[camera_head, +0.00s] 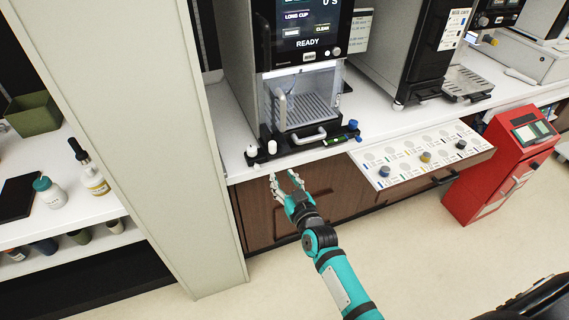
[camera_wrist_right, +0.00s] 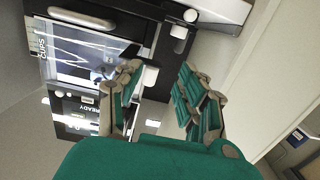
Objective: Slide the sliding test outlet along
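The coffee machine (camera_head: 300,40) stands on the white counter with a black front rail (camera_head: 300,154). On the rail's left end are a white upright piece (camera_head: 271,147) and a white knob (camera_head: 252,151); I cannot tell for certain which part is the sliding test outlet. My right gripper (camera_head: 284,177) is open and empty, just in front of and below the rail. In the right wrist view, a white piece (camera_wrist_right: 150,76) on the black rail shows between the spread fingers (camera_wrist_right: 158,92), apart from them. My left gripper is out of view.
A pale panel (camera_head: 130,110) stands close on the left. A drawer tray (camera_head: 410,155) with several small knobs juts out at the right, beside a red box unit (camera_head: 500,165). A blue knob (camera_head: 353,125) and grey handle (camera_head: 307,136) sit on the machine's front.

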